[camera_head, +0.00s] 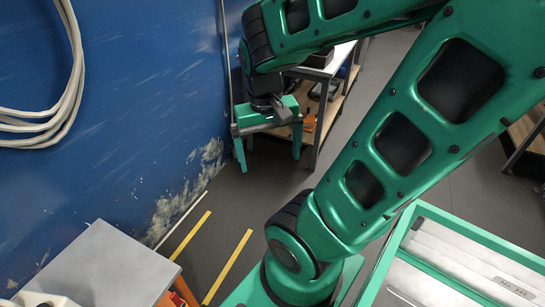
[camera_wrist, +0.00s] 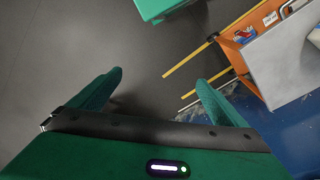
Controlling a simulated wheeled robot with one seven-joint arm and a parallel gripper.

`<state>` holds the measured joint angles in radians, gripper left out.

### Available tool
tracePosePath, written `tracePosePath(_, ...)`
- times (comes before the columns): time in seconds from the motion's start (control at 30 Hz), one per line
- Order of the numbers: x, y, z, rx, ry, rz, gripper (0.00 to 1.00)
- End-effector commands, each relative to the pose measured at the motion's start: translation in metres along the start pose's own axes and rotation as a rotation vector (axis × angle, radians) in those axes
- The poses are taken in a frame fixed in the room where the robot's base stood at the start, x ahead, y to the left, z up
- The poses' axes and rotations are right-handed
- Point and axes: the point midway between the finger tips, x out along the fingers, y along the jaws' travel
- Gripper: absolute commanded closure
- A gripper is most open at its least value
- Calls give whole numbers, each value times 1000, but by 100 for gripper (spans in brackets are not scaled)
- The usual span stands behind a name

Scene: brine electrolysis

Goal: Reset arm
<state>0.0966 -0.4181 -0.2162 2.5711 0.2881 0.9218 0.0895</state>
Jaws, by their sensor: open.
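My gripper (camera_head: 270,155) is green with two fingers spread wide apart, and it points down toward the grey floor near the blue wall. In the wrist view my gripper (camera_wrist: 160,92) shows its two fingers with only floor between them. It is open and empty. My green arm (camera_head: 430,110) crosses the head view from the lower middle to the upper right and bends back to the gripper at the upper left.
A shelf table (camera_head: 325,75) stands behind the gripper. The orange cabinet with a grey top (camera_head: 100,270) is at lower left, and in the wrist view (camera_wrist: 285,60) at upper right. Yellow floor lines (camera_head: 228,267) run beside it. Cables (camera_head: 45,120) hang on the wall (camera_head: 130,50).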

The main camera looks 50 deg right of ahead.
Motion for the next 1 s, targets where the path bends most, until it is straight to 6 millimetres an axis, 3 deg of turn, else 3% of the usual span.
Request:
tracePosePath(0.23,-18,7,34,-62,-56,-80,4)
tracePosePath(1.0,-19,8,35,-66,-60,-84,4)
